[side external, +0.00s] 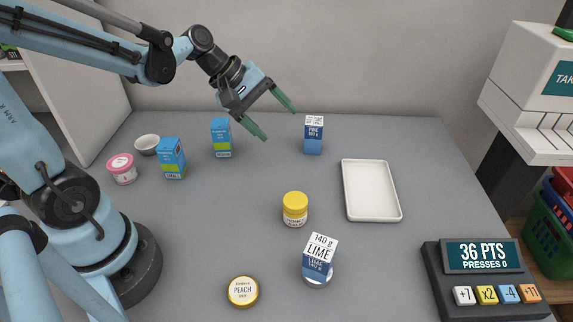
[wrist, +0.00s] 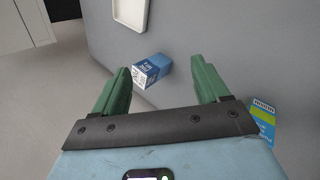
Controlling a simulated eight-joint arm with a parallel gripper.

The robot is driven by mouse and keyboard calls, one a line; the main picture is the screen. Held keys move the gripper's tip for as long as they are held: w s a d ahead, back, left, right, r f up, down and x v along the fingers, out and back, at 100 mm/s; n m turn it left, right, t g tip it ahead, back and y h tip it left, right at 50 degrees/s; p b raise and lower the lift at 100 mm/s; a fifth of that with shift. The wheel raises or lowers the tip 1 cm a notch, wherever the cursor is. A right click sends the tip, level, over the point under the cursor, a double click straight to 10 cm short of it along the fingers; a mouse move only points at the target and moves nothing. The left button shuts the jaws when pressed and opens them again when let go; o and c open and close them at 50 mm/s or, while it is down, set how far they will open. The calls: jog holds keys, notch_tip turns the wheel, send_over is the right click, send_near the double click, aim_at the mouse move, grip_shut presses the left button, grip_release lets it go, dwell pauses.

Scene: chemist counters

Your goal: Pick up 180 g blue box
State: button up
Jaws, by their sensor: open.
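A blue box (side external: 314,138) with a white upper part stands upright on the counter near the back wall; its print seems to read PINE, and its weight is too small to read surely. The blue box (wrist: 153,69) also shows in the wrist view, beyond and between the fingertips. My gripper (side external: 278,121) has two green fingers, spread wide and empty. It hangs above the counter, to the left of the blue box and apart from it. A blue and white box (side external: 320,256) marked 140 g LIME stands at the front, tilted in the picture, at a round pale container.
Two blue-green cartons (side external: 171,158) (side external: 222,138) stand at the left. A yellow-lidded jar (side external: 295,209) is mid-counter, a peach tin (side external: 243,291) at the front. A white tray (side external: 392,213) lies right, near a points console (side external: 480,280). A pink-lidded jar (side external: 122,169) and bowl (side external: 147,144) are far left.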

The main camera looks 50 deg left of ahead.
aim_at(321, 126)
jog(key=w+a+f+n+t+h, duration=0.35)
jog(key=w+a+n+h, duration=0.3)
jog(key=n, duration=0.65)
jog(key=shift+g+y, duration=0.25)
jog(key=shift+y, duration=0.2)
jog(key=x, duration=0.6)
jog(key=shift+w+d+f, duration=0.15)
jog(key=shift+d+f, duration=0.05)
jog(key=shift+d, duration=0.05)
jog(key=shift+a+x, duration=0.2)
jog(key=shift+x, duration=2.5)
jog(key=shift+w+f, duration=0.15)
jog(key=c, duration=1.2)
